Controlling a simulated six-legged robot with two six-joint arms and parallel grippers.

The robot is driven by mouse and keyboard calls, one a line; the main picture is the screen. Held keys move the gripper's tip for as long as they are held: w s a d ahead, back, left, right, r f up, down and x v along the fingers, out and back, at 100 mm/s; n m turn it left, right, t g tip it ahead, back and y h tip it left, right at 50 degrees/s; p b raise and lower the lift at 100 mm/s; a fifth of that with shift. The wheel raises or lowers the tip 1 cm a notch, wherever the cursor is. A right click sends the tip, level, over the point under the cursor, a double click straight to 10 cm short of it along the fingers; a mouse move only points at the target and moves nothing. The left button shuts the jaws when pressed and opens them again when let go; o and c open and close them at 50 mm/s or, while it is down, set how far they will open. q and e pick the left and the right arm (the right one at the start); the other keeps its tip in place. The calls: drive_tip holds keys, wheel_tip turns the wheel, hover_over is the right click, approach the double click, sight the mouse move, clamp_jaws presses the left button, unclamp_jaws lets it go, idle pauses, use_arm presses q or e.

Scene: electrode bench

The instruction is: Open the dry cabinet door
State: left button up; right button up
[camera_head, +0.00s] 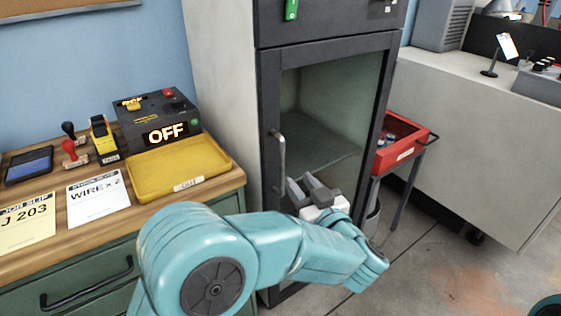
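The dry cabinet (225,85) is a tall grey cabinet with a dark-framed glass door (268,100), which looks shut. Its vertical metal handle (280,160) is on the left side of the door. Through the glass I see a pale, shelved interior. My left gripper (300,182) is in front of the door, just right of and below the handle. Its two grey fingers point up and left with a gap between them, and nothing shows between them. The handle's lower end is close to the fingertips; I cannot tell whether they touch. My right gripper is out of view.
A wooden-topped bench with green drawers stands left, holding a yellow tray (180,170), an OFF display box (165,130), stamps and cards. A red bin (400,143) on a cart stands right of the cabinet, near a grey counter (470,130). Open floor lies at lower right.

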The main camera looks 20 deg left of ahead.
sight(283, 161)
use_arm(q)
drive_tip(key=x, duration=1)
drive_tip(key=shift+w+a+f, duration=0.1)
drive_tip(key=shift+w+a, duration=0.05)
drive_tip(key=shift+a, duration=0.05)
clamp_jaws()
